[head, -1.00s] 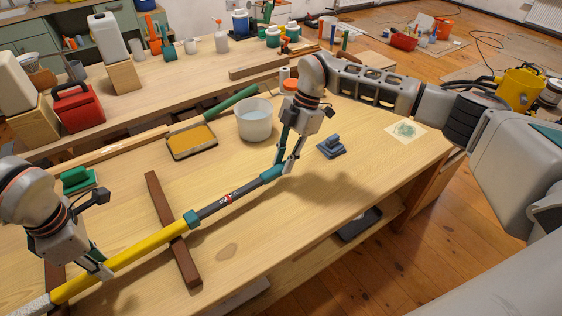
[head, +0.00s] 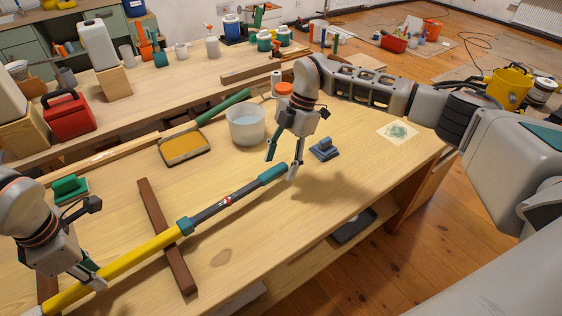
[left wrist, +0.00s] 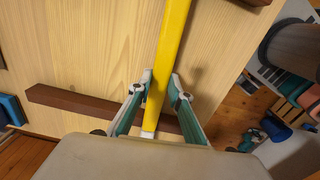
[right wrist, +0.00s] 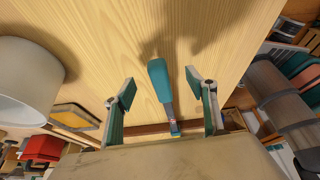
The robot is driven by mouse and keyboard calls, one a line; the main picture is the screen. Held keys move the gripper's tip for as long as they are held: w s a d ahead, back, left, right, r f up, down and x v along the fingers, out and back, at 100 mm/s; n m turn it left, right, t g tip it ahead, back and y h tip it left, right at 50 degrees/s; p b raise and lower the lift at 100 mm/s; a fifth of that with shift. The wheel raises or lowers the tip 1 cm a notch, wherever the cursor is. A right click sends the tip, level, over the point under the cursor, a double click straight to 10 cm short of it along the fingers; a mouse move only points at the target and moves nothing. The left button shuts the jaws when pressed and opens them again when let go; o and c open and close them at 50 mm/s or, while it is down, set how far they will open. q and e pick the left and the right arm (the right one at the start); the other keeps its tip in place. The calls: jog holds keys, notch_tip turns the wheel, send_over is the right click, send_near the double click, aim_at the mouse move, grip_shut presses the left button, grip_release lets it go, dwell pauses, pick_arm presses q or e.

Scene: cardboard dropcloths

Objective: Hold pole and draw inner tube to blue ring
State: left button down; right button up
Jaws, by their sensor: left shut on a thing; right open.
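The pole has a yellow outer tube (head: 135,255), a teal collar (head: 186,226) and a dark grey inner tube (head: 212,211) with a small red-and-white mark. The inner tube ends in a teal tip (head: 272,173). I cannot make out a blue ring. My left gripper (head: 92,278) is shut on the yellow tube; its fingers clasp both sides in the left wrist view (left wrist: 161,88). My right gripper (head: 283,163) is open around the teal tip's end, apart from it. In the right wrist view the teal tip (right wrist: 158,78) lies between the spread fingers (right wrist: 160,84).
Dark brown wood strips (head: 166,236) lie under the pole. A blue-grey block with a handle (head: 323,150) stands right of my right gripper. The front right tabletop is clear.

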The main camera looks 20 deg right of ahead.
jog(key=shift+r, duration=0.1)
jog(key=shift+r, duration=3.4)
pick_arm(q)
jog(key=c, duration=1.8)
grip_release()
jog(key=shift+o, duration=0.2)
jog(key=shift+r, duration=0.15)
notch_tip(320, 180, up, 12)
pick_arm(e)
jog(key=shift+s, duration=0.1)
